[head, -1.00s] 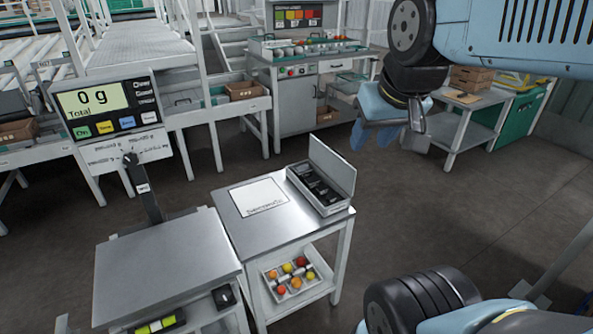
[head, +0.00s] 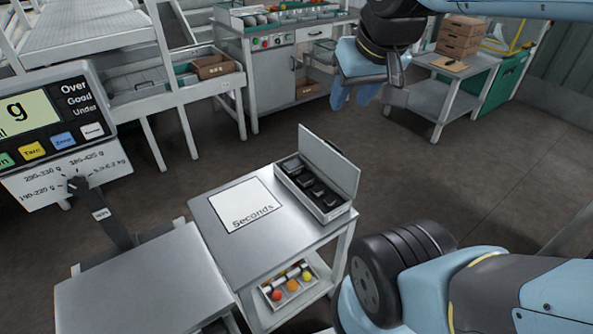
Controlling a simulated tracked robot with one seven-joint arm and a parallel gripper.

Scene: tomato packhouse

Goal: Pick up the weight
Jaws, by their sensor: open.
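Several black weights (head: 311,185) sit in a row in an open grey case (head: 330,212) on a small metal side table (head: 290,237). The case lid (head: 330,163) stands raised along its back right side. Which weight the task means cannot be told.
A sheet marked "Seconds" (head: 250,204) lies beside the case. A scale (head: 145,290) with its display (head: 38,112) stands at the left. A tray of tomatoes (head: 272,305) is on the lower shelf. Open floor lies behind the side table.

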